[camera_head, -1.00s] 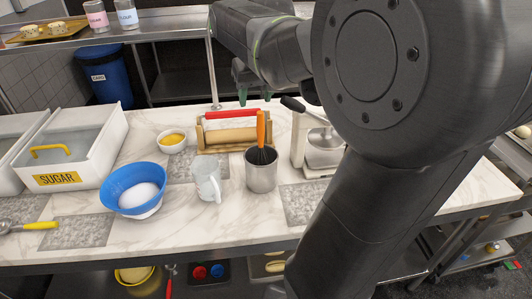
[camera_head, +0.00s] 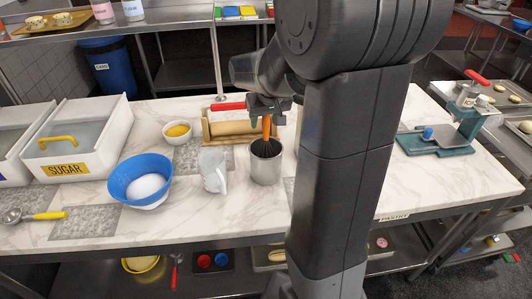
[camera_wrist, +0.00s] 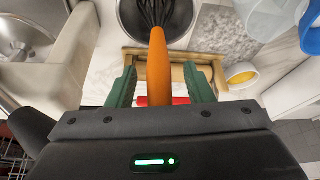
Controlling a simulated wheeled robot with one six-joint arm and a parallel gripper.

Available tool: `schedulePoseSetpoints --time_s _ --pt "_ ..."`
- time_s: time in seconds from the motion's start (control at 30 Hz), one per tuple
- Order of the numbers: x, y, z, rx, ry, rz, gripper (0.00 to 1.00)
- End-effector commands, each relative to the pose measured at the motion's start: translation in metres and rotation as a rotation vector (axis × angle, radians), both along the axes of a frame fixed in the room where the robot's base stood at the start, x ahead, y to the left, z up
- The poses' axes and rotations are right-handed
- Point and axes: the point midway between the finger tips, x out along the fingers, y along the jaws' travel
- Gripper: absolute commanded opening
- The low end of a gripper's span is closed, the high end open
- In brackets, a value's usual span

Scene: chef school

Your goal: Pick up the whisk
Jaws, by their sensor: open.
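The whisk (camera_head: 266,130) has an orange handle and dark wires and stands upright in a steel canister (camera_head: 266,168) on the marble counter. In the wrist view its orange handle (camera_wrist: 158,70) runs between the two green fingers of my gripper (camera_wrist: 162,85), with a gap on both sides. Its wires (camera_wrist: 155,12) go down into the canister (camera_wrist: 183,28). My gripper (camera_head: 268,118) is open around the upper handle in the head view; its fingertips are partly hard to make out there.
A white jug (camera_head: 213,170) and a blue bowl (camera_head: 128,170) stand left of the canister. A rolling pin on a wooden stand (camera_head: 228,128) lies behind it. My arm hides the counter to the right; a teal press (camera_head: 440,140) stands farther right.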

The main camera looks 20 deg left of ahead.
Motion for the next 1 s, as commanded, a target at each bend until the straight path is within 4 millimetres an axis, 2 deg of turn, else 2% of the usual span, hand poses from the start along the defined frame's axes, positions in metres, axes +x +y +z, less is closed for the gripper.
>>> schedulePoseSetpoints --time_s 0.17,0.4,0.77,0.87,1.0 --pt "0.000 0.000 0.000 0.001 -0.001 0.000 0.47" --pt "0.000 0.000 0.000 0.001 -0.001 0.000 0.00" --pt "0.000 0.000 0.004 0.002 -0.002 0.000 0.00" --pt "0.000 0.001 0.012 0.003 -0.003 0.000 0.00" --pt "0.000 0.001 0.032 0.004 -0.004 0.000 0.00"
